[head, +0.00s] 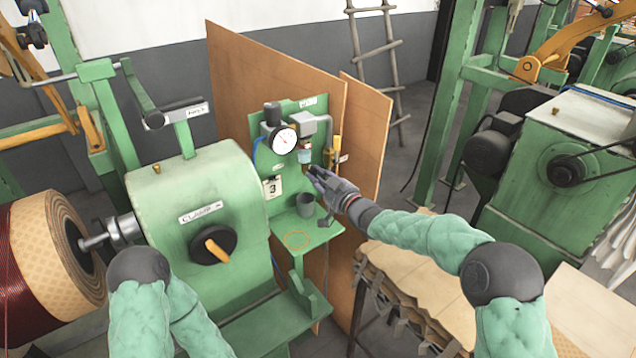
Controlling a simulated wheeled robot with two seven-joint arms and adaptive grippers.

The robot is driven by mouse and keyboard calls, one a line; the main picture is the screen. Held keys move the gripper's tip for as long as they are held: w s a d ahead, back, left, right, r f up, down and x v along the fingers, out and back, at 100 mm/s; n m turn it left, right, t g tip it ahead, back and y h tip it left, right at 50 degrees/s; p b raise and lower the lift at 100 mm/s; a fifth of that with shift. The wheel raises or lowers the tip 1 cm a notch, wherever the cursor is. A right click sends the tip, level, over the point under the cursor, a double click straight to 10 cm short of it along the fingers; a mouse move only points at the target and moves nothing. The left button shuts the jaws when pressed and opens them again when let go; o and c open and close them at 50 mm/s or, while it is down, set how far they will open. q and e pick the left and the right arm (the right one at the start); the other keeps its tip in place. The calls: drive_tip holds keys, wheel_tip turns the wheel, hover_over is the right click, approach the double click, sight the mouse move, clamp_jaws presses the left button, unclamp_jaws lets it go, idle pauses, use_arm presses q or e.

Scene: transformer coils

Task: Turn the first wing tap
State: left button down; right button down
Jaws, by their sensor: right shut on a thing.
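My right gripper (315,175) reaches in from the right to the green panel (286,109) on the machine's stand. It is shut at the area just below a small bowl (305,157) hanging under the grey fitting. The first wing tap itself cannot be made out; the fingers cover the spot, and its angle is hidden. A round white gauge (285,139) sits to the upper left of the fingers. My left arm shows at the bottom left, but its gripper is out of view.
A dark cup (305,204) stands on the green shelf below my right gripper, near an orange ring mark (297,240). A tag marked 3 (272,187) hangs at left. Brown boards (265,65) stand behind. The green winding machine (195,190) fills the left foreground.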

drive_tip(key=shift+f+n, duration=0.1)
drive_tip(key=shift+n, duration=0.3)
drive_tip(key=c, duration=1.1)
unclamp_jaws()
drive_tip(key=v, duration=1.2)
